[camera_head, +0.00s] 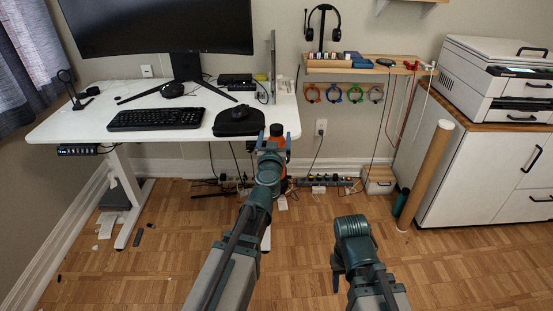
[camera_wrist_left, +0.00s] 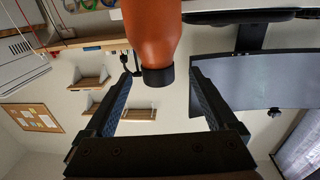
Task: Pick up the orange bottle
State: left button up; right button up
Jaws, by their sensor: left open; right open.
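The orange bottle (camera_head: 277,141) with a dark cap stands upright near the desk's right front corner, partly hidden behind my left gripper (camera_head: 274,137). In the left wrist view the orange bottle (camera_wrist_left: 152,35) comes in from the top, its black cap end in the gap between the fingertips of the left gripper (camera_wrist_left: 160,72). The left fingers are open, one on each side, with a visible gap around the cap. My right gripper (camera_head: 337,280) hangs low above the floor at the lower right, away from the bottle, and looks empty.
The white desk (camera_head: 60,128) carries a monitor (camera_head: 155,25), a keyboard (camera_head: 157,119) and a black case (camera_head: 238,122) close to the left gripper. A wooden shelf (camera_head: 345,68) and a printer cabinet (camera_head: 470,150) stand at the right. The floor in front is mostly clear.

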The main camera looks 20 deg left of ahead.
aim_at(277, 125)
pick_arm(q)
jog(key=shift+w+a+r, duration=0.1)
jog(key=shift+w+a, duration=0.1)
jog(key=shift+w, duration=1.05)
jog(key=shift+w+a+r, duration=0.1)
jog(key=shift+w+a, duration=0.1)
jog(key=shift+w, duration=1)
jog(key=shift+w+a, duration=0.2)
jog(key=shift+w, duration=1.05)
jog(key=shift+s, duration=0.1)
jog(key=shift+c, duration=0.4)
grip_shut()
